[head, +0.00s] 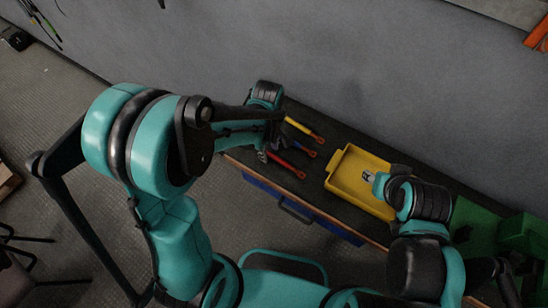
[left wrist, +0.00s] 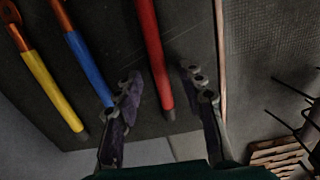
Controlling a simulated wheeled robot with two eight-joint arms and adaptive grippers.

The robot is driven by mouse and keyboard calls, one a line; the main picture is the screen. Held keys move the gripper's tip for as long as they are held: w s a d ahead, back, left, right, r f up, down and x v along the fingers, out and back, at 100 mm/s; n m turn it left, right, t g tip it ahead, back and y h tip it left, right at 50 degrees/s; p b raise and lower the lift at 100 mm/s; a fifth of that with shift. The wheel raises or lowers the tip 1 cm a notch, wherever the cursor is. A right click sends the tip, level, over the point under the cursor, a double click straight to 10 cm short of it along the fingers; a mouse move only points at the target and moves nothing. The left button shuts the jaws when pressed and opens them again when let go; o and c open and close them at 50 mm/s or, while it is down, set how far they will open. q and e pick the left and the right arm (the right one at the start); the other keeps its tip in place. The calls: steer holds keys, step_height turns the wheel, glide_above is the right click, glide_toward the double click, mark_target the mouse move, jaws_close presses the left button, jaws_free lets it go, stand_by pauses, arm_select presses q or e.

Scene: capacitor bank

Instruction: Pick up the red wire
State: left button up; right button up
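The red wire (head: 288,167) lies on the dark bench top, nearest the front edge of three coloured wires. In the left wrist view the red wire (left wrist: 152,50) runs down between the two fingers of my left gripper (left wrist: 163,88), its dark end near the fingertips. The fingers are apart, with a gap on each side of the wire. In the head view my left gripper (head: 271,142) is above the wires' left ends, partly hidden by my arm.
A blue wire (head: 300,149) and a yellow wire (head: 302,129) lie beside the red one, towards the wall. Green blocks (head: 520,235) are farther right. A grey wall stands behind the bench.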

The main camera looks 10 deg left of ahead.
arm_select(q)
steer(key=shift+f, duration=0.15)
steer(key=c, duration=0.9)
jaws_close()
